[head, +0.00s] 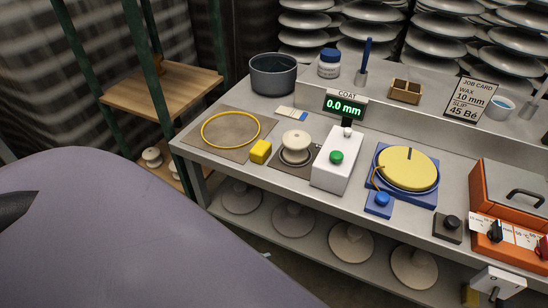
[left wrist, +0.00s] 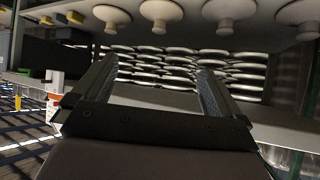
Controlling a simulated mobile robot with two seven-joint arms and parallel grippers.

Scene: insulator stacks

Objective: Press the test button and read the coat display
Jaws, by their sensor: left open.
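The coat display (head: 345,106) stands at the back of the bench in the head view, with a "COAT" label above it. Its green digits read 0.0 mm. In front of it a white box (head: 338,174) carries a round green button (head: 336,157) on top. A small black knob (head: 347,122) sits between box and display. My left gripper (left wrist: 158,68) is open and empty in the left wrist view, with two dark fingers apart. My right gripper is not seen.
A white insulator (head: 295,140) stands left of the box, beside a yellow block (head: 260,151). A yellow disc (head: 407,168) and blue button (head: 381,199) are on its right. An orange unit (head: 508,190) and job card (head: 470,99) are farther right. A grey pot (head: 274,76) stands behind.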

